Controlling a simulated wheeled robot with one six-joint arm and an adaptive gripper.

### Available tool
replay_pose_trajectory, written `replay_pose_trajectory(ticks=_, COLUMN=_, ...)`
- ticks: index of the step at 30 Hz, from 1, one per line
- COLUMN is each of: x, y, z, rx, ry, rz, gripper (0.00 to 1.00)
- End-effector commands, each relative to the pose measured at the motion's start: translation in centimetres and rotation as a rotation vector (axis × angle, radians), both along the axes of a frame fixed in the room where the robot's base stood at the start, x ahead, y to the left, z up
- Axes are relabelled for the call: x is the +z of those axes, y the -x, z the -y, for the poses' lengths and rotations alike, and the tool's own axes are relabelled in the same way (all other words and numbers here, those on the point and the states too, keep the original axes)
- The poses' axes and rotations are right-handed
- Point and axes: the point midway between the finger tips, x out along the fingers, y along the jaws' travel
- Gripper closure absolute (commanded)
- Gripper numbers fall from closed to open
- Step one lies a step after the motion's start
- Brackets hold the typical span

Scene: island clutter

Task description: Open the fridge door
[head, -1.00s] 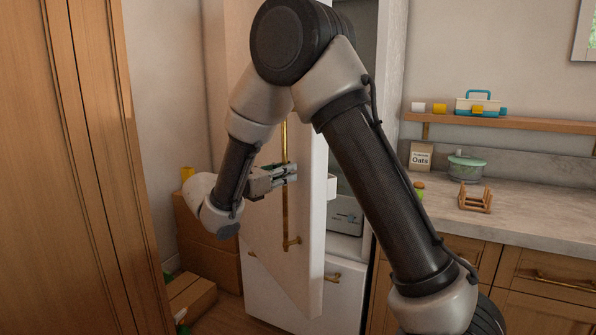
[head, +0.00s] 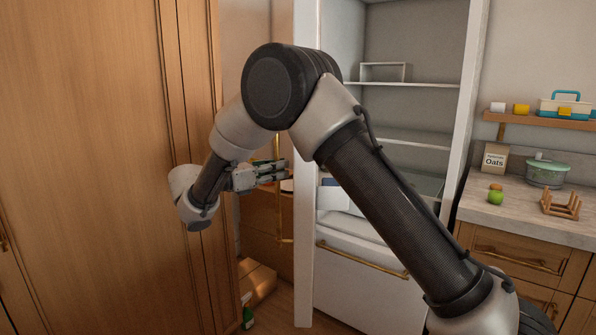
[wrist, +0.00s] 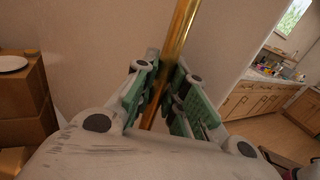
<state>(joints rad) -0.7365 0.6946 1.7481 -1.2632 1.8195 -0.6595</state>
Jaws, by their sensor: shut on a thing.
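The fridge door (head: 305,255) is swung wide open and shows nearly edge-on in the head view, left of the fridge interior (head: 385,115). Its long brass handle (head: 278,215) runs upright on the door's outer face. My gripper (head: 285,170) is at the handle, and the wrist view shows its green-padded fingers (wrist: 170,105) on either side of the brass bar (wrist: 178,45), shut on it. My arm hides part of the interior and of the door's upper part.
A tall wooden cabinet (head: 90,150) stands close on the left of my gripper. Cardboard boxes (head: 258,282) and a green bottle (head: 247,315) are on the floor behind the door. The counter (head: 520,215) on the right holds an oats box (head: 494,158), a lidded pot (head: 546,172) and a rack (head: 561,204).

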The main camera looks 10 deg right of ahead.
Motion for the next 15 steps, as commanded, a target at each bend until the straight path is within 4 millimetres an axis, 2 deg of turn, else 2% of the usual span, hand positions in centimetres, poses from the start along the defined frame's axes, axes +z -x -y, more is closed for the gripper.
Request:
replay_pose_trajectory(ticks=1, x=-0.2, y=-0.3, z=-0.9, rx=-0.014, ry=0.001, rz=-0.002, gripper=1.0)
replay_pose_trajectory(ticks=6, x=-0.2, y=-1.2, z=-3.0, rx=-0.054, ry=0.0, rz=-0.002, gripper=1.0)
replay_pose_trajectory(ticks=15, x=-0.1, y=-1.8, z=-4.4, rx=-0.082, ry=0.002, rz=-0.003, gripper=1.0)
